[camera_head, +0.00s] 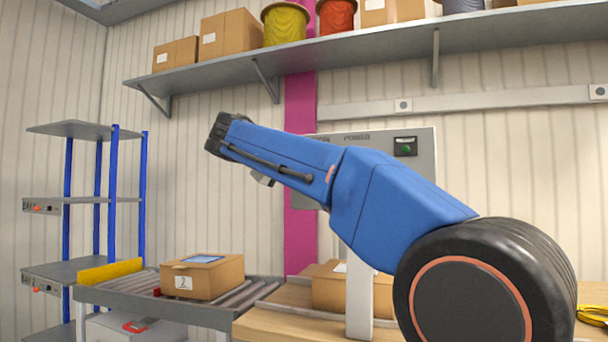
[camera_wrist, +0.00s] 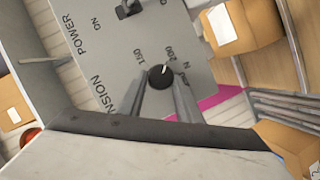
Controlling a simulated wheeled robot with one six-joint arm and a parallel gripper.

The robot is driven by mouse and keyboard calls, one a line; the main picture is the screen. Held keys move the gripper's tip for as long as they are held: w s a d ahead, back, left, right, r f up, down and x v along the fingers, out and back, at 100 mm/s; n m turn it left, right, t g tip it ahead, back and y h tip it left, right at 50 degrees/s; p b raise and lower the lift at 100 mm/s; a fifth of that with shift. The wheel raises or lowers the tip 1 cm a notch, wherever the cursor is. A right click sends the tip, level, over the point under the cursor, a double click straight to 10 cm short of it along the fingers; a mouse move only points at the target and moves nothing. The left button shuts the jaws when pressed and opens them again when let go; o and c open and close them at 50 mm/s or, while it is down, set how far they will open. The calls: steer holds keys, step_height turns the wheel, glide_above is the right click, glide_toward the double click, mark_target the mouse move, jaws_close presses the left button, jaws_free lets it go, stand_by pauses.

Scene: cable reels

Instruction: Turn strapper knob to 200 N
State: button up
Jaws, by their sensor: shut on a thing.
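The strapper's grey panel (camera_wrist: 105,48) fills the upper middle of the wrist view, with POWER and partly hidden TENSION lettering. Its round black knob (camera_wrist: 161,76) has a white pointer line, which points roughly at the 200 mark; the 150 mark is to the left of it. My gripper (camera_wrist: 162,80) is shut on the knob, with one finger on each side. In the head view the strapper panel (camera_head: 418,166) is partly covered by my blue arm, and the knob and fingertips are hidden.
A power switch (camera_wrist: 128,8) sits on the panel near the knob. A roller conveyor (camera_head: 240,297) with a carton (camera_head: 203,277) stands left of the strapper. A wall shelf (camera_head: 350,56) holding reels and cartons runs above my arm. A blue-post rack (camera_head: 113,200) stands at left.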

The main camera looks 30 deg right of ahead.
steer(key=shift+m, duration=0.3)
stand_by(0.4)
steer(key=o, duration=1)
steer(key=shift+d, duration=0.1)
steer(key=shift+o, duration=0.2)
steer(key=v, duration=1.7)
steer(key=shift+s+r, duration=0.2)
steer(key=shift+s, duration=0.1)
